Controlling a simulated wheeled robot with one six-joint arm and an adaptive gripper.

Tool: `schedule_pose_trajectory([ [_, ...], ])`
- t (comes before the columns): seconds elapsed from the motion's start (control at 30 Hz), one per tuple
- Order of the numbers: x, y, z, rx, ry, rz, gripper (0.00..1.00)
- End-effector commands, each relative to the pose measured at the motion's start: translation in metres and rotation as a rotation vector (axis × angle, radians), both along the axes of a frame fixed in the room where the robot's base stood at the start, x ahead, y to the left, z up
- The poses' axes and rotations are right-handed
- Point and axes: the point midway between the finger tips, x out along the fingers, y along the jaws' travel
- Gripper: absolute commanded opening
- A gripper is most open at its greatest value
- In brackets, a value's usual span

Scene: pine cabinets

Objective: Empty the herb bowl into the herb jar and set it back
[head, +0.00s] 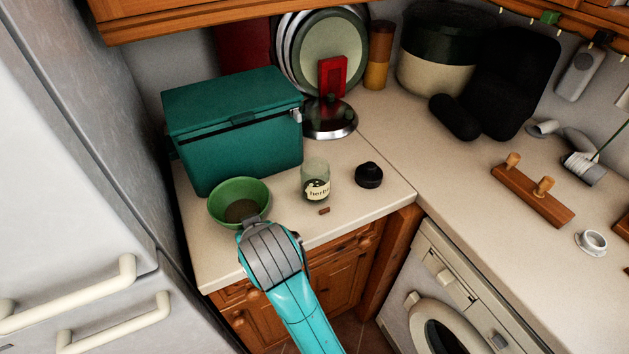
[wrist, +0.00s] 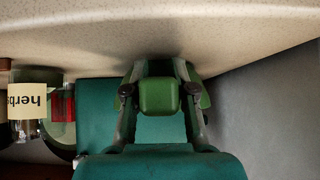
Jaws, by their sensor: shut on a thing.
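The green herb bowl (head: 262,190) is upright at the left end of the counter, in front of the teal box, with dark herbs in its bottom. My gripper (head: 252,222) is shut on its near side. In the wrist view, which shows the scene upside down, my gripper (wrist: 160,97) has a green part of the bowl (wrist: 159,96) between its fingers. I cannot tell whether the bowl touches the counter. The herb jar (head: 316,176), clear glass with a cream label, stands open to the right of the bowl. It also shows in the wrist view (wrist: 28,100).
A teal box (head: 240,145) stands close behind the bowl. A black lid (head: 368,175) lies right of the jar, and a small brown piece (head: 324,210) lies in front of it. The fridge (head: 75,180) is at the left.

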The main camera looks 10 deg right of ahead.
Motion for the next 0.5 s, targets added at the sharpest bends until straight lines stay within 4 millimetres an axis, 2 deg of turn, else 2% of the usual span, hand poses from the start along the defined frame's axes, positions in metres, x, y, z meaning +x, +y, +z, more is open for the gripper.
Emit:
schedule_pose_trajectory([
  [0.5, 0.000, 0.000, 0.014, 0.000, -0.001, 0.000, 0.00],
])
